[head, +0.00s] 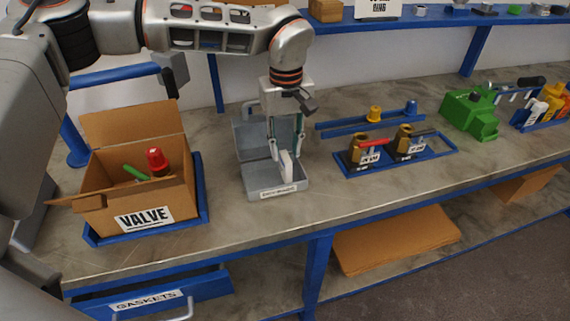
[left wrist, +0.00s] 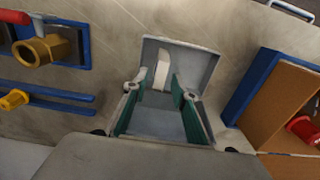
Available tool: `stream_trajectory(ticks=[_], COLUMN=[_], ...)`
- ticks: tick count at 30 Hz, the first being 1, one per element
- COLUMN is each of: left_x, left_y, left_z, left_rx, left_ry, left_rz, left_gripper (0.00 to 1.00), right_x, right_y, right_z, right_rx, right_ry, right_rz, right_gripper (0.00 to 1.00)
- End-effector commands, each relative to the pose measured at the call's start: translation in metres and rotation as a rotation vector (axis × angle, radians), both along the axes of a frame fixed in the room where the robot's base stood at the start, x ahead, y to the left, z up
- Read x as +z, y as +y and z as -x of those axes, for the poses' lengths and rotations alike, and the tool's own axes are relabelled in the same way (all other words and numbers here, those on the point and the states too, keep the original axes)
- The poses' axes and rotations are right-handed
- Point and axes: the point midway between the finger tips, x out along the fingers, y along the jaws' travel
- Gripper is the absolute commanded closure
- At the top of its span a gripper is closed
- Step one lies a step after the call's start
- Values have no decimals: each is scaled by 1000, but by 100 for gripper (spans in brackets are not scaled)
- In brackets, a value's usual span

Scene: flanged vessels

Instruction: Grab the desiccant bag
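A small white upright block-like piece, which looks like the desiccant bag (head: 287,166), stands in an open grey metal box (head: 255,186) on the bench. It also shows in the left wrist view as a white piece (left wrist: 162,75) against the far part of the box (left wrist: 203,66). My left gripper (head: 285,150) reaches down into the box and is open. My right gripper is in neither view.
Left of the box, an open cardboard box marked VALVE (head: 150,190) sits on a blue tray (head: 201,205). To the right, a blue tray (head: 430,160) holds brass valves (head: 362,152). A green valve body (head: 472,112) stands farther right. The bench front is clear.

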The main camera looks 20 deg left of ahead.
Motion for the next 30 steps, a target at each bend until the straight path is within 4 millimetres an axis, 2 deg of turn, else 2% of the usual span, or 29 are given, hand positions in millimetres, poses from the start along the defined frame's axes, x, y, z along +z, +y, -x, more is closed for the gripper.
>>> stream_trajectory(ticks=[5,13,21,22,25,30], left_x=[-14,-51,-57,-57,-57,-57], left_y=[0,-1,-1,-1,-1,-1], left_z=[1,4,3,3,3,3], left_rx=[-1,1,1,1,0,0], left_ry=[1,2,0,0,0,0], left_rz=[1,1,2,2,2,2], left_gripper=[73,73,73,76,100,100], right_x=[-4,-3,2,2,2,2], right_y=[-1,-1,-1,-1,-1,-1], right_z=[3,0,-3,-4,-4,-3], right_rx=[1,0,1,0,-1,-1], right_ry=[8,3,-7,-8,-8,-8], right_rz=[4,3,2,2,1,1], right_gripper=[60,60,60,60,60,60])
